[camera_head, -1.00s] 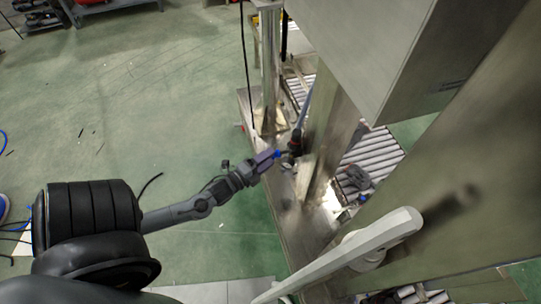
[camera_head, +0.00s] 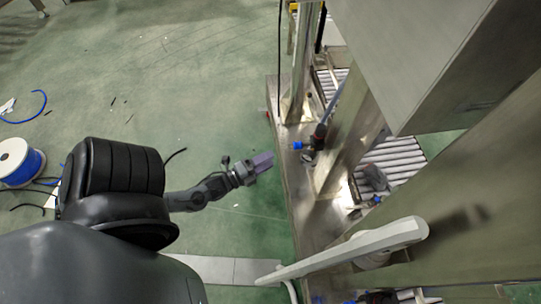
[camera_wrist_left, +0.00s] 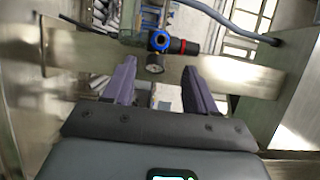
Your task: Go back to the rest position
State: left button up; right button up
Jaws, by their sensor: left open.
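My left gripper (camera_head: 263,162) is held out over the green floor, just left of the metal machine's base. In the left wrist view its two purple fingers (camera_wrist_left: 158,80) are apart with nothing between them. Beyond the fingertips is a black valve with a blue knob (camera_wrist_left: 160,41), a red ring and a small round gauge (camera_wrist_left: 154,67). The same valve shows in the head view as a dark fitting with a blue end (camera_head: 298,146), apart from the gripper. My right gripper is not in view.
The metal machine (camera_head: 420,60) with posts and a roller conveyor (camera_head: 400,160) fills the right. A pale bar (camera_head: 350,250) reaches across at the lower right. A blue cable spool (camera_head: 22,162) stands at the left. Open green floor (camera_head: 150,80) lies at the upper left.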

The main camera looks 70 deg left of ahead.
pick_arm(q)
jog(key=w+d+r+n+g+h+p, duration=0.1)
jog(key=w+d+r+n+p, duration=0.1)
jog(key=w+d+r+p, duration=0.45)
jog(key=w+d+r+n+g+p, duration=0.1)
jog(key=d+r+n+p, duration=0.2)
jog(key=r, duration=0.6)
jog(key=w+d+r+n+g+h+p, duration=0.1)
jog(key=w+d+r+p, duration=0.25)
jog(key=r+p, duration=0.3)
jog(key=s+d+r+n+g+h+p, duration=0.2)
jog(key=s+d+r+n+g, duration=0.15)
jog(key=d, duration=0.35)
jog(key=s+f+n+g, duration=0.45)
jog(key=s+g, duration=0.35)
jog(key=s, duration=0.2)
notch_tip(320, 180, up, 38)
jog(key=p, duration=3.7)
notch_tip(320, 180, down, 74)
jog(key=b, duration=7.4)
jog(key=shift+w+d+f+y+b, duration=0.15)
jog(key=shift+d+f+y+b, duration=0.15)
jog(key=shift+d+b, duration=0.15)
